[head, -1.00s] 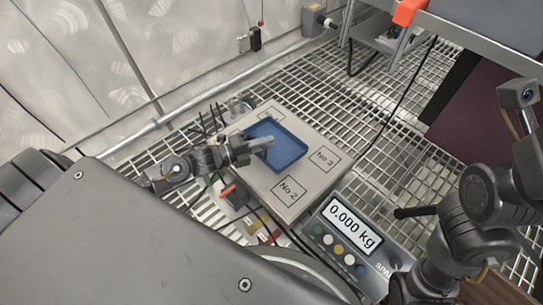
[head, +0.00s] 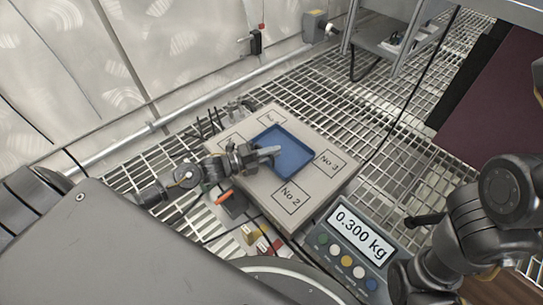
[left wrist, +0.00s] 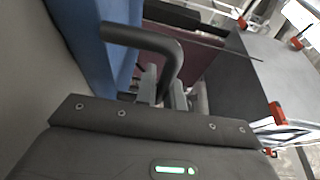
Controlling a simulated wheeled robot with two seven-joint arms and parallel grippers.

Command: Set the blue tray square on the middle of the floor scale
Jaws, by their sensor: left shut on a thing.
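The blue tray (head: 290,158) lies on the pale plate of the floor scale (head: 322,195), near its middle, with its sides roughly parallel to the plate's edges. The scale's display (head: 362,234) reads 0.300 kg. My left gripper (head: 268,155) is at the tray's left side, shut on the tray. In the left wrist view, the blue tray wall (left wrist: 88,40) and a dark curved handle (left wrist: 165,45) stand close to the gripper fingers (left wrist: 172,92); the exact contact is partly hidden. My right arm shows at the right, but its gripper is out of view.
The plate carries framed labels, including No 2 and No 3. A metal grating floor (head: 395,165) surrounds the scale.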

